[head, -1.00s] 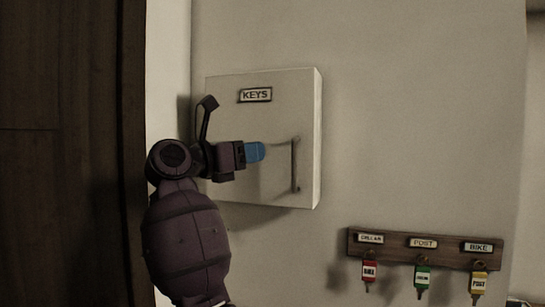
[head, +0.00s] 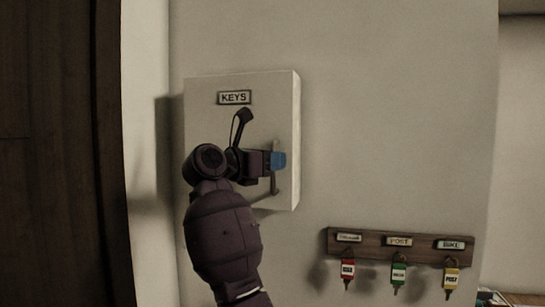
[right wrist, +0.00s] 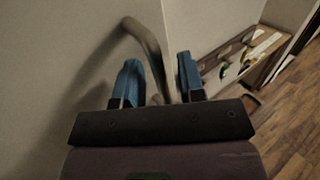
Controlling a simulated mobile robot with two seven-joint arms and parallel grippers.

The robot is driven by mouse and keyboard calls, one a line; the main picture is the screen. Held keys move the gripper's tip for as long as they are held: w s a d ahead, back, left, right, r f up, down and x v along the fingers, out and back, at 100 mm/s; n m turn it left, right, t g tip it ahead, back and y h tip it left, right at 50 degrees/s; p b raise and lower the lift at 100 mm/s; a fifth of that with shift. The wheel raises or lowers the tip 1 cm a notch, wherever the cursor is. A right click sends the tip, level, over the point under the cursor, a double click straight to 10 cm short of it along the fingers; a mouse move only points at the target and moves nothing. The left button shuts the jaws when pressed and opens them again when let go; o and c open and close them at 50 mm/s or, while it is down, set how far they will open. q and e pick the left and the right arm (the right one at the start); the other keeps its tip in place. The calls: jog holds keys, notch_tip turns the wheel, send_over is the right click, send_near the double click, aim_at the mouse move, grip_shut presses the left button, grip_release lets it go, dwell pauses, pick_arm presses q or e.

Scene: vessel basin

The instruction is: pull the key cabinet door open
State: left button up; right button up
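The pale key cabinet (head: 210,125) hangs on the wall with a "KEYS" label (head: 234,97) on its door. The door looks shut. Its grey bar handle (head: 274,187) stands upright near the door's right edge, partly hidden by my right gripper (head: 278,160). In the right wrist view my right gripper (right wrist: 160,80) has its two blue fingers apart. The handle (right wrist: 147,45) runs between them, with gaps showing on both sides. My left gripper is not in view.
A wooden key rack (head: 400,247) is on the wall below right of the cabinet, with a red (head: 347,268), a green (head: 398,273) and a yellow tag (head: 451,278). A dark wooden panel (head: 60,150) stands at the left. The wall right of the cabinet is clear.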

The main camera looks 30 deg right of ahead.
jog(key=shift+d, duration=0.3)
jog(key=shift+c, duration=0.3)
grip_shut()
jog(key=shift+a, duration=0.15)
